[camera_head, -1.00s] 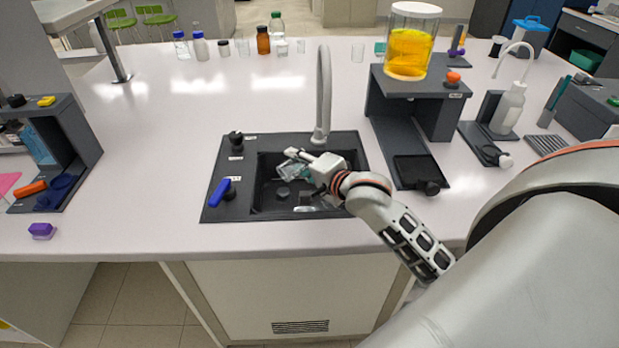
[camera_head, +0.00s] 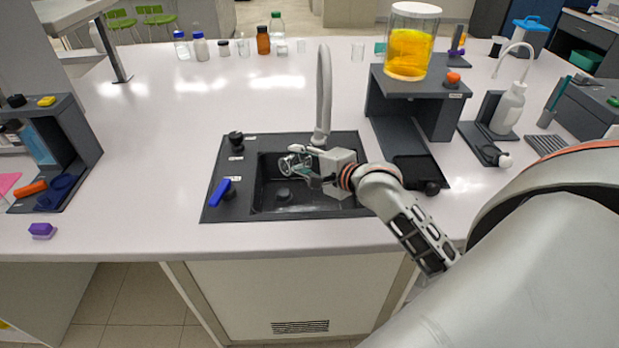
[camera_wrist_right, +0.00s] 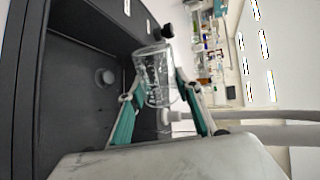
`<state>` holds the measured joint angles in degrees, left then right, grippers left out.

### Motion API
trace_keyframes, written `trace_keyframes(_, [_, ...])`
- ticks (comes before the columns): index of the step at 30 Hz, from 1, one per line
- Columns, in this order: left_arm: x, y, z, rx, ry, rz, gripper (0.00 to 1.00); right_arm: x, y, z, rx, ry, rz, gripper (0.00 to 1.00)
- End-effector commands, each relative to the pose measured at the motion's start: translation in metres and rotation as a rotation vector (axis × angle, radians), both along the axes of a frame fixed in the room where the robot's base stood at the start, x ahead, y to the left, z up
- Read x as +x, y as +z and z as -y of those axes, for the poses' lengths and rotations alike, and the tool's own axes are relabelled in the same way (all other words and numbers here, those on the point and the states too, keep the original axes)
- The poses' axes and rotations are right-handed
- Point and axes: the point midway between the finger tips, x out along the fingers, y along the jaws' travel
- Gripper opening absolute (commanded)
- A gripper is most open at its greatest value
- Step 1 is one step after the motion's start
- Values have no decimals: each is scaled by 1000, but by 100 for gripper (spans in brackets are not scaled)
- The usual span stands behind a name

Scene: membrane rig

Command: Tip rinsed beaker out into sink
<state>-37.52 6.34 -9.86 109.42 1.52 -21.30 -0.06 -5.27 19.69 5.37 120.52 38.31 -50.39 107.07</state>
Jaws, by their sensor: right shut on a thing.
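The clear glass beaker (camera_head: 290,163) is between the fingers of my right gripper (camera_head: 300,164), over the dark sink (camera_head: 308,209). My right gripper is shut on it. In the right wrist view the beaker (camera_wrist_right: 154,76) shows clear with white markings and looks empty, held between the teal-padded fingers of my right gripper (camera_wrist_right: 160,95). The sink basin with its round drain (camera_wrist_right: 105,77) lies to the left there. In the head view the drain (camera_head: 283,194) shows below the beaker. My left gripper is not in view.
The grey curved faucet (camera_head: 323,95) stands behind the sink. A blue lever (camera_head: 220,191) and a black knob (camera_head: 236,138) are on the sink's left rim. A dark stand (camera_head: 440,108) with an orange-filled vessel (camera_head: 408,52) stands to the right.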

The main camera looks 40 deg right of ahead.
Motion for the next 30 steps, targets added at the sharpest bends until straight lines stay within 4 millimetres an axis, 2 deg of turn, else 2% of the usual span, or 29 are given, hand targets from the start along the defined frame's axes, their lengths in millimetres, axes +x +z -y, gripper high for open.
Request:
trace_keyframes(16, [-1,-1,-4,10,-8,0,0,1,1,4,119,-1,-12,11])
trace_keyframes(22, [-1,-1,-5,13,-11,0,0,0,-1,-3,-78,1,8,11])
trace_keyframes(30, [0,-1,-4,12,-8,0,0,-1,-2,-4,-139,1,15,11])
